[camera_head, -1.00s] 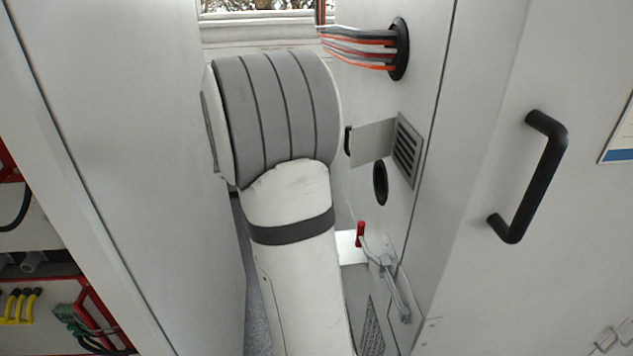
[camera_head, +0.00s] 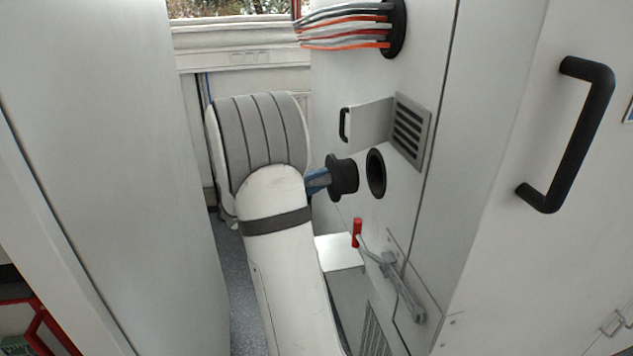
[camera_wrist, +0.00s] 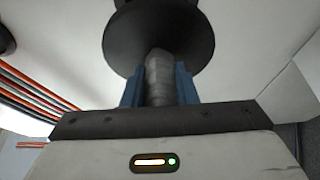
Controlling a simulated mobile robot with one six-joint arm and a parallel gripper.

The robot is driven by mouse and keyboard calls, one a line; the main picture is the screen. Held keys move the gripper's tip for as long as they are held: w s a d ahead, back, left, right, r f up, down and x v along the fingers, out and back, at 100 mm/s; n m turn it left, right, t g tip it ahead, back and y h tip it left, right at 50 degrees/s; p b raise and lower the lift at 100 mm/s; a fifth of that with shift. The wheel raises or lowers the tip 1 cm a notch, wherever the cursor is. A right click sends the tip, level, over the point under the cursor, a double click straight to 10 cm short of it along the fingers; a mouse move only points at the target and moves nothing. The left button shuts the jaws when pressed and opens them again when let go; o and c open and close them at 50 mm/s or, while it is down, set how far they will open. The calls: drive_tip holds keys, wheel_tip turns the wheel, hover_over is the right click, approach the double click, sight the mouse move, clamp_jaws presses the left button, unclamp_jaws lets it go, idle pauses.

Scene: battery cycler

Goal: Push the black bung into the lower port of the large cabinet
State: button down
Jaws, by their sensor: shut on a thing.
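The black bung (camera_head: 343,175) is held out from my gripper (camera_head: 318,181) toward the large cabinet's side wall. My gripper's blue fingers are shut on the bung's grey stem. In the wrist view the bung's wide black disc (camera_wrist: 158,38) is ahead of my gripper (camera_wrist: 160,85), with the fingers on both sides of the stem. The lower port (camera_head: 376,173), a round black-rimmed hole, is just to the right of the bung in the head view. A gap of wall shows between bung and port. The port cannot be made out in the wrist view.
Above the port are a square vent grille (camera_head: 410,130) and an open flap with a black handle (camera_head: 345,125). A cable bundle (camera_head: 345,30) enters an upper port (camera_head: 396,28). Below is a red-handled toggle clamp (camera_head: 357,232). A pale panel (camera_head: 110,130) bounds the left side.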

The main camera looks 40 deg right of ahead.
sight(330, 182)
drive_tip(key=shift+s+d+p, duration=0.35)
drive_tip(key=shift+s+d, duration=0.15)
drive_tip(key=shift+d, duration=0.4)
drive_tip(key=shift+s+d+p, duration=0.35)
drive_tip(key=shift+s+d, duration=0.1)
drive_tip(key=shift+d, duration=0.4)
drive_tip(key=shift+s+a+b, duration=0.15)
drive_tip(key=shift+b, duration=0.95)
drive_tip(key=shift+s+d+b, duration=0.45)
drive_tip(key=shift+d+b, duration=0.15)
drive_tip(key=shift+d, duration=0.2)
idle(0.4)
drive_tip(key=shift+b, duration=1.05)
idle(0.7)
drive_tip(key=shift+s+d+b, duration=0.45)
drive_tip(key=shift+d+b, duration=0.1)
drive_tip(key=shift+d, duration=0.2)
idle(0.8)
drive_tip(key=shift+b, duration=0.5)
